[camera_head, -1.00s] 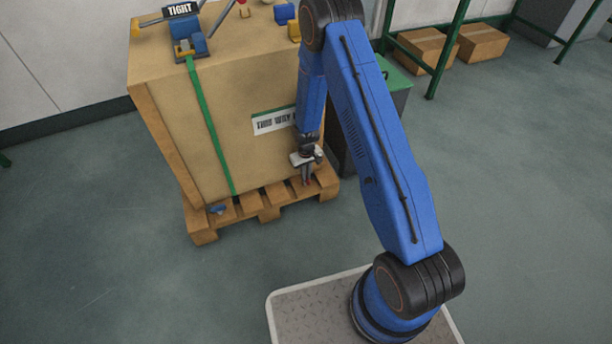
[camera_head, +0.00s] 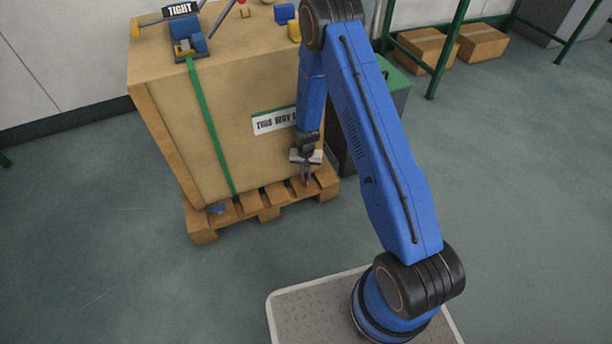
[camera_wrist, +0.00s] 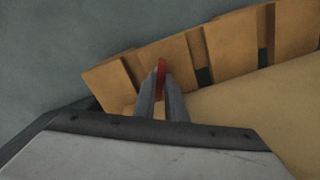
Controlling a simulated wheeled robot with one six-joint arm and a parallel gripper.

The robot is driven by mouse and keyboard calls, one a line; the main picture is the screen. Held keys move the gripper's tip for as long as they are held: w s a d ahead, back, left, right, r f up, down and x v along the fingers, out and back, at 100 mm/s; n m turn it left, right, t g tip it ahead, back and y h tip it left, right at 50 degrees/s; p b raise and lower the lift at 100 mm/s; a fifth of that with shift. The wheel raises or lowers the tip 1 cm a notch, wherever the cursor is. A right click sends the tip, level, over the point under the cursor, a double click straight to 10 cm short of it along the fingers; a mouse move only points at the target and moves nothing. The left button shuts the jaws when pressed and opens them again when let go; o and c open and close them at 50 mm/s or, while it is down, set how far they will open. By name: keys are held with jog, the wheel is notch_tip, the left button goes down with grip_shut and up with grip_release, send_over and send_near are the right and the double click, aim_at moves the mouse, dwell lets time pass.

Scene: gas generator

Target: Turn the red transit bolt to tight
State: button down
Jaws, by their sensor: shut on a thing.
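The red transit bolt (camera_wrist: 161,66) shows as a narrow red piece between my fingertips in the wrist view, at the pallet's edge. My gripper (camera_wrist: 161,90) is shut on it. In the head view my gripper (camera_head: 306,178) points down at the front right of the wooden pallet (camera_head: 232,229), and only a small bit of red shows at its tips. The fingers hide most of the bolt. How far it is turned cannot be told.
A large crate (camera_head: 235,130) with a green strap (camera_head: 212,130) stands on the pallet, close behind my gripper. A blue latch with a TIGHT sign (camera_head: 180,9) is on top. The floor in front is clear.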

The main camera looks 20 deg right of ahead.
aim_at(306, 177)
dwell(0.4)
jog(key=c, duration=1.8)
grip_release()
notch_tip(306, 177, up, 17)
jog(key=shift+r, duration=0.2)
